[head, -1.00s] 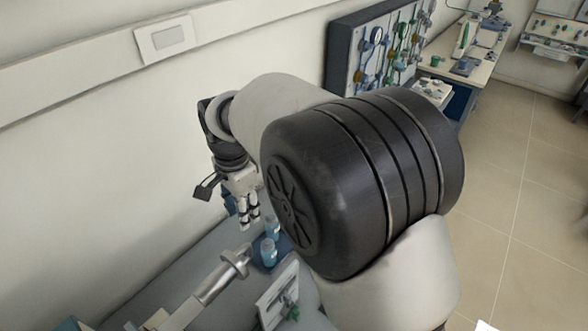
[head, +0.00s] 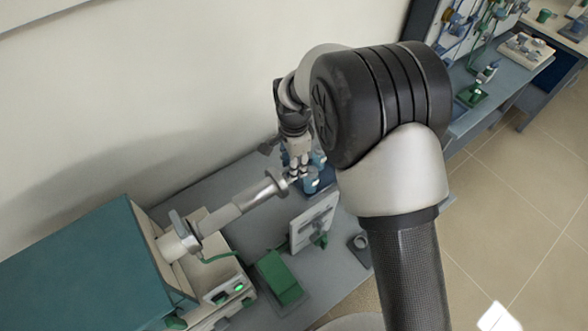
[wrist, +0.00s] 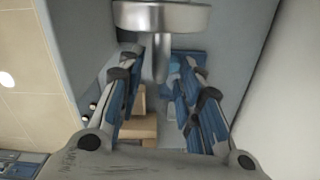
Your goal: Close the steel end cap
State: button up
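The steel end cap (head: 277,182) is a round metal disc at the right end of the furnace's steel tube (head: 252,196). In the wrist view the steel disc (wrist: 162,17) shows at the top, with a short steel stem (wrist: 161,58) pointing down from it. My gripper (head: 297,174) points down just right of the cap in the head view. In the wrist view my gripper's two fingers (wrist: 158,75) are spread, with the stem showing between their tips. I see no contact. Whether a gap exists between disc and tube cannot be told.
The teal furnace (head: 90,270) stands at left on the grey bench (head: 205,180). A white upright panel (head: 313,222), a green box (head: 278,278) and blue-capped bottles (head: 312,180) are near the tube end. The wall is close behind.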

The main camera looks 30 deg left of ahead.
jog(key=shift+f, duration=1.3)
jog(key=shift+c, duration=0.4)
jog(key=shift+r, duration=0.1)
grip_shut()
jog(key=shift+w, duration=0.1)
